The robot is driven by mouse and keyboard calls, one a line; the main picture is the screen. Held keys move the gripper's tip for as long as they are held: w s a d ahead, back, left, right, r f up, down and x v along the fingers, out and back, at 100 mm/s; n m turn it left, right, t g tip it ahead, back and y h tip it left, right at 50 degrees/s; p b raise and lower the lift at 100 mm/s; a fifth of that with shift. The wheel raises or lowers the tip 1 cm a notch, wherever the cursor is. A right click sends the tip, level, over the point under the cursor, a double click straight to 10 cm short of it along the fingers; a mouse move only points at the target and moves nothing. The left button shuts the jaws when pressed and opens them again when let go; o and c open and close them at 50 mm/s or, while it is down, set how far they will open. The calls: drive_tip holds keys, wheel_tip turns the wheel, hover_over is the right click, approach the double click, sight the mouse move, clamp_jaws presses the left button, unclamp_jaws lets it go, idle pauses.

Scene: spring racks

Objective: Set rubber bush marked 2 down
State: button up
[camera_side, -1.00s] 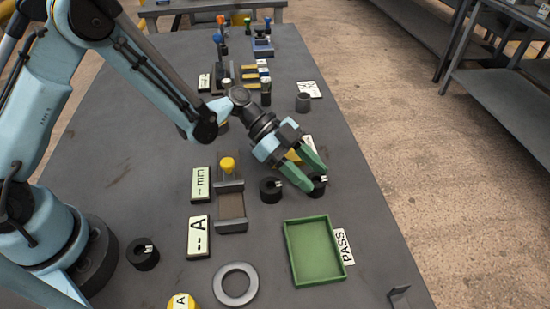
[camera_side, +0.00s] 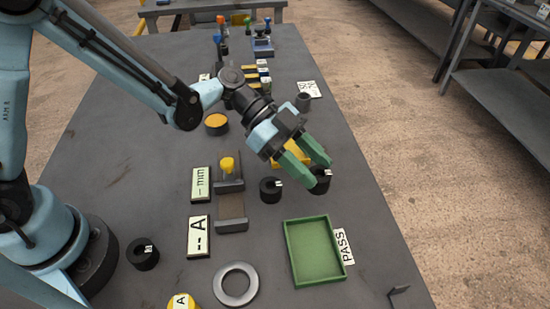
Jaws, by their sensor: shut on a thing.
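My gripper (camera_side: 318,170) is shut on a black rubber bush (camera_side: 320,182), right of the table's middle. This bush has a small white mark, too small to read; I take it as the bush marked 2. Its upper part is partly hidden by the green fingers. I cannot tell whether it touches the table. A second black bush (camera_side: 270,190) stands just left of it, apart. A third black bush (camera_side: 143,254) stands at the left, near my base. Their white marks are also too small to read.
A green tray (camera_side: 288,252) with a PASS card (camera_side: 341,246) lies in front of the gripper. A grey ring (camera_side: 236,284) lies left of it. A gauge with a yellow knob (camera_side: 227,164) stands left of the bushes. A yellow block (camera_side: 290,153) is partly hidden behind the fingers.

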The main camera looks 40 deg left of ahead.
drive_tip(key=s+d+r, duration=0.4)
drive_tip(key=s+r, duration=0.1)
drive_tip(key=s, duration=0.2)
drive_tip(key=w+a+r+n+t+y, duration=0.1)
drive_tip(key=w+a+r+n+t, duration=0.35)
drive_tip(key=a, duration=0.25)
drive_tip(key=w+a+r+n+t+y, duration=0.2)
drive_tip(key=w+a+r+n+t, duration=0.15)
drive_tip(key=w+a, duration=0.3)
drive_tip(key=s+a+r+n+t+y, duration=0.1)
drive_tip(key=a+r+n+t+y, duration=0.2)
drive_tip(key=a, duration=0.5)
drive_tip(key=a+r+n+t+y, duration=0.1)
drive_tip(key=a+r+n+y, duration=0.15)
drive_tip(key=a+r, duration=0.4)
drive_tip(key=s+f+n+y, duration=0.3)
drive_tip(key=s+f+n, duration=0.1)
drive_tip(key=f, duration=0.8)
drive_tip(key=shift+s+a+y, duration=0.35)
drive_tip(key=shift+s+a, duration=0.1)
drive_tip(key=shift+s, duration=0.4)
drive_tip(key=shift+n, duration=0.25)
